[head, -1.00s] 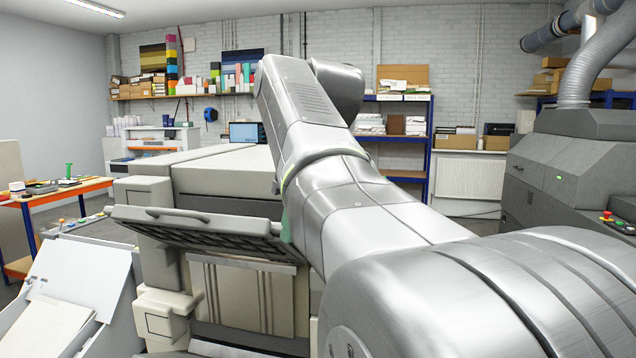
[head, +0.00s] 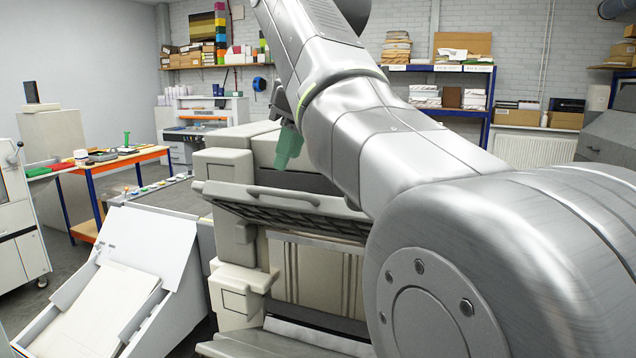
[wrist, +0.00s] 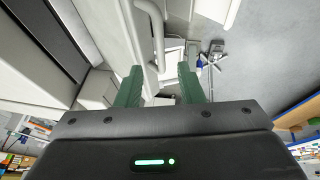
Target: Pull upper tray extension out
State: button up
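The upper tray extension (head: 290,212) is a pale panel with a dark ribbed underside, tilted on the front of a beige machine. A bar handle (head: 284,196) runs along its upper face. My gripper (head: 288,148) shows as green fingers above the handle; most of it is hidden behind my arm. In the wrist view my gripper (wrist: 160,84) has its two green fingers spread apart. A pale panel edge and a rod-like handle (wrist: 158,40) reach toward the gap between them. I cannot tell whether they touch, but nothing is gripped.
The beige machine (head: 235,175) stands behind and below the tray. A white feeder with a sloped paper stack (head: 100,310) stands at front left. A workbench with an orange edge (head: 115,160) is farther back left. Grey floor (head: 55,290) shows between them.

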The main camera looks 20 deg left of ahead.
aim_at(282, 192)
jog(key=x, duration=0.6)
jog(key=shift+f, duration=0.2)
grip_shut()
